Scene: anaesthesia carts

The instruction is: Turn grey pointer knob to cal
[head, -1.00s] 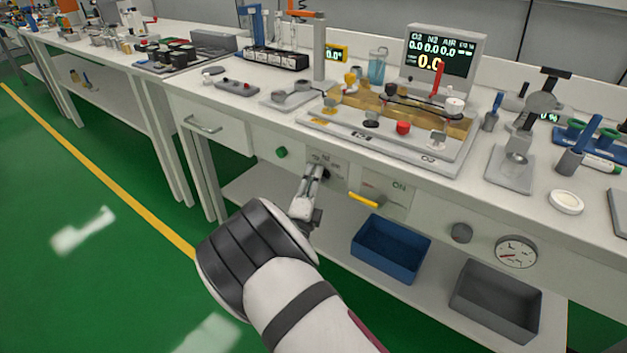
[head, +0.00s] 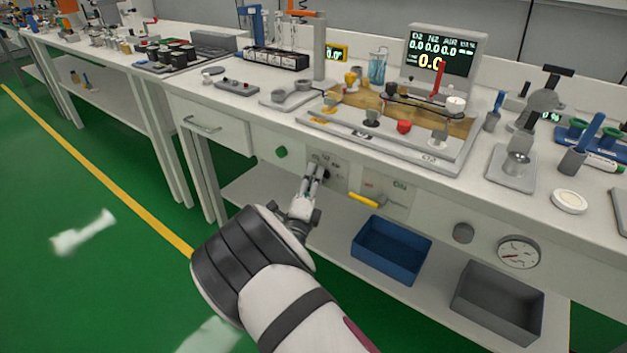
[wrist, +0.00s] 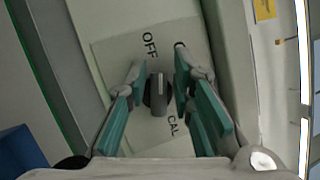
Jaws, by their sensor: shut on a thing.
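The grey pointer knob (wrist: 158,96) sits on a pale panel (wrist: 110,62) in the middle of the wrist view. A light line on its face runs upward in that picture, and it does not point at CAL. The label OFF (wrist: 149,46) is above it, CAL (wrist: 173,125) is below it to the right, and another label is partly hidden by the right finger. My gripper (wrist: 158,88) has one finger on each side of the knob and is shut on it. In the head view my gripper (head: 317,170) reaches the bench front, largely hiding the knob.
A green button (head: 281,152) is left of the panel. A yellow lever (head: 363,199), a grey round knob (head: 463,233) and a dial gauge (head: 518,252) are to the right. A blue bin (head: 391,250) and a grey bin (head: 497,302) stand on the shelf below.

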